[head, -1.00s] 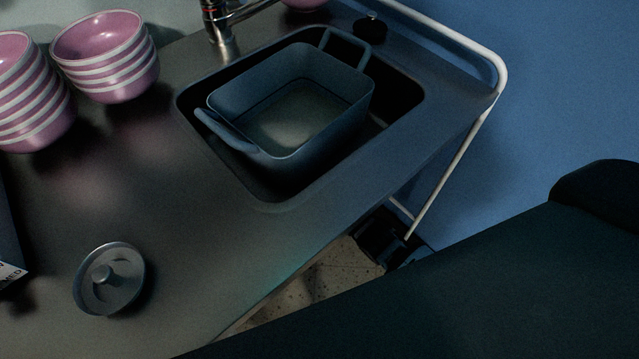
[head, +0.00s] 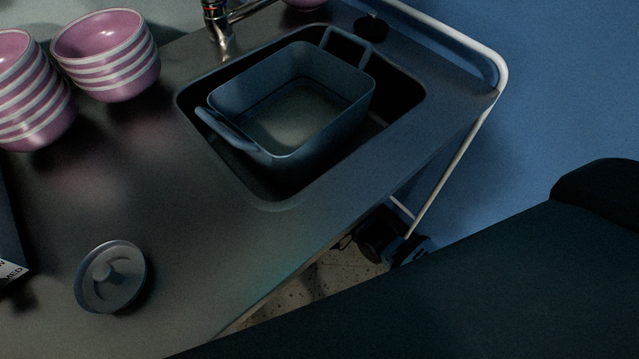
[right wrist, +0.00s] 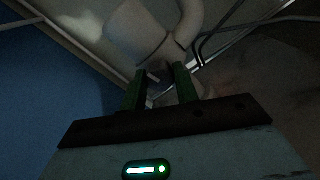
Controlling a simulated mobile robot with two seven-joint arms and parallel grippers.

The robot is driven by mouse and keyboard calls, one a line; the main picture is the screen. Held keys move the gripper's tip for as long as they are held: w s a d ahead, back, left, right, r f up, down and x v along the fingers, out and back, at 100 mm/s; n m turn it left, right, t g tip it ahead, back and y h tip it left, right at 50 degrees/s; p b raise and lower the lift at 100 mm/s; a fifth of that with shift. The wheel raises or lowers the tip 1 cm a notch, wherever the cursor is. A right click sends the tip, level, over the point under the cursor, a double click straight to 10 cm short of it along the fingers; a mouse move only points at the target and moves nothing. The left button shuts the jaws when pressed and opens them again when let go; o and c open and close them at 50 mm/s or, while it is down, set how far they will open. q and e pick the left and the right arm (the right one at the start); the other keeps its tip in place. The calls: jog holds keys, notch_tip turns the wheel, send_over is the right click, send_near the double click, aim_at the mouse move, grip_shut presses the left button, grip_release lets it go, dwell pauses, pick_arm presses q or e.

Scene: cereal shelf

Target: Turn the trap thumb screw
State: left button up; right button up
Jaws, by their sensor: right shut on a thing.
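In the right wrist view, the pale trap pipe (right wrist: 137,32) curves under the sink above my right gripper (right wrist: 160,80). Its two green fingers reach up to the underside of the trap and are shut on the trap thumb screw, which is mostly hidden in the dark between the fingertips. How far the screw is turned cannot be seen. In the head view the sink top (head: 230,240) hides the trap. My left gripper is in neither view.
A blue-grey pot (head: 290,150) sits in the sink. Striped pink bowls (head: 105,55) stand in stacks at the left, and a round lid (head: 110,277) lies on the counter. A white rail (head: 465,125) edges the right side. A blue wall (right wrist: 40,95) is close in the wrist view.

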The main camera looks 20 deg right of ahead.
jog(key=shift+m, duration=1)
jog(key=o, duration=1)
jog(key=v, duration=0.8)
